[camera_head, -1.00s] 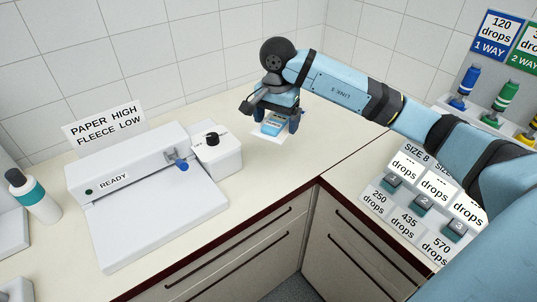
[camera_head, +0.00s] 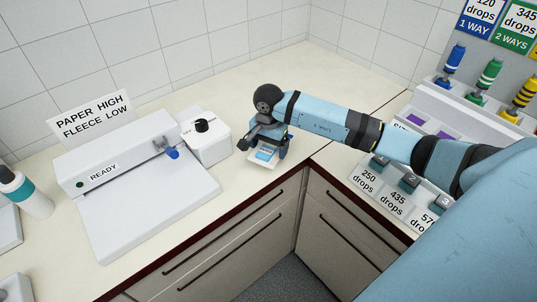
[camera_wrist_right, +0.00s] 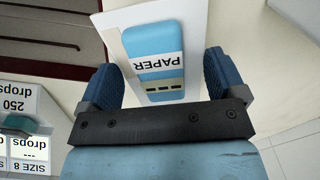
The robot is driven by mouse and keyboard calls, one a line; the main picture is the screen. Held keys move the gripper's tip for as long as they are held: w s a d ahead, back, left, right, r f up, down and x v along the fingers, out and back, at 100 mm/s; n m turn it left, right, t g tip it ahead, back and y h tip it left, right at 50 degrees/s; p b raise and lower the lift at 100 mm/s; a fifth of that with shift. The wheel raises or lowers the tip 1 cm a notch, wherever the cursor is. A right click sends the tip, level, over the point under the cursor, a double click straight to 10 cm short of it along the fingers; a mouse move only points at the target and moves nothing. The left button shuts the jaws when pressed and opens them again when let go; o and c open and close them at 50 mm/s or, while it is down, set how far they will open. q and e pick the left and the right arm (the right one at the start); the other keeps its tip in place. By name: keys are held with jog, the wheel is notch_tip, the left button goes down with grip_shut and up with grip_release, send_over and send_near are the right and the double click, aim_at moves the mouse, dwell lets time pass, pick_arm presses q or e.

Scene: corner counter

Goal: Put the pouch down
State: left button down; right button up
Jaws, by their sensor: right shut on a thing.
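The pouch (camera_head: 263,164) is a flat white packet with a blue panel. In the right wrist view the pouch (camera_wrist_right: 198,20) shows its white label reading PAPER between my fingers. My right gripper (camera_head: 264,151) is shut on the pouch, one dark blue finger at each side, pointing down near the front edge of the counter. I cannot tell whether the pouch touches the counter or hangs just above it. My left gripper is not in view.
A white sealer (camera_head: 146,200) marked READY stands left, with a sign (camera_head: 91,117) reading PAPER HIGH, FLEECE LOW. A dial box (camera_head: 209,148) sits close left of my gripper. A drops panel (camera_head: 386,196) is at right. The counter (camera_head: 330,75) behind is clear.

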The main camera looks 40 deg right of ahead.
aim_at(269, 147)
notch_tip(269, 147, down, 4)
jog(key=shift+f, duration=0.1)
jog(key=shift+f, duration=0.15)
jog(key=o, duration=0.6)
jog(key=shift+o, duration=0.2)
jog(key=shift+r, duration=0.55)
notch_tip(269, 147, up, 12)
jog(key=shift+f+b, duration=0.25)
jog(key=shift+b, duration=0.2)
